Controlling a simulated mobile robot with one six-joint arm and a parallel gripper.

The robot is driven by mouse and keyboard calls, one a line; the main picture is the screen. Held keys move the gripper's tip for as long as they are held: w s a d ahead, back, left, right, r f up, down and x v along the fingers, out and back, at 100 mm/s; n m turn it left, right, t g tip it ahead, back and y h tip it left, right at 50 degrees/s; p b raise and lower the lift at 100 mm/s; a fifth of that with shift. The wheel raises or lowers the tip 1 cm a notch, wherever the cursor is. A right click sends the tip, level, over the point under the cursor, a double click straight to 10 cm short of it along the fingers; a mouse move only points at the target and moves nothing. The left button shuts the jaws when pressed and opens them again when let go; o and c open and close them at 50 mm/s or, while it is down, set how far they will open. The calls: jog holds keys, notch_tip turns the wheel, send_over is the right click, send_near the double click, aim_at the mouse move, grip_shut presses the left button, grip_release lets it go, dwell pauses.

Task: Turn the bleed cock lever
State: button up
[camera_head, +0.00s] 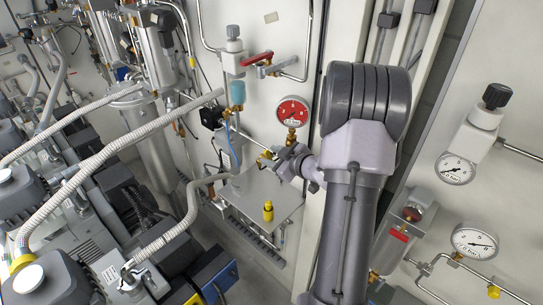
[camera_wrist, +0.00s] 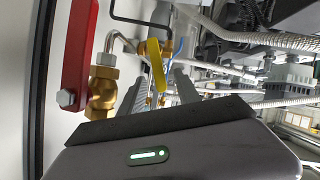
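A yellow lever (camera_wrist: 157,65) on a brass cock shows in the wrist view, straight ahead of my gripper (camera_wrist: 160,82). The two grey fingers stand apart, one on each side of the lever as seen from the wrist. I see a gap between them, and cannot tell whether either finger touches the lever. In the head view my gripper (camera_head: 268,159) reaches left from the arm to small brass fittings below the red pressure gauge (camera_head: 293,111). The lever is too small there to make out clearly.
A red lever (camera_wrist: 78,50) on a brass valve (camera_wrist: 102,92) stands close left of my gripper in the wrist view. Ribbed hoses (camera_head: 110,148) and pumps fill the left side.

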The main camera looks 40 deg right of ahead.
jog(key=p+v, duration=0.1)
jog(key=v, duration=0.5)
dwell(0.5)
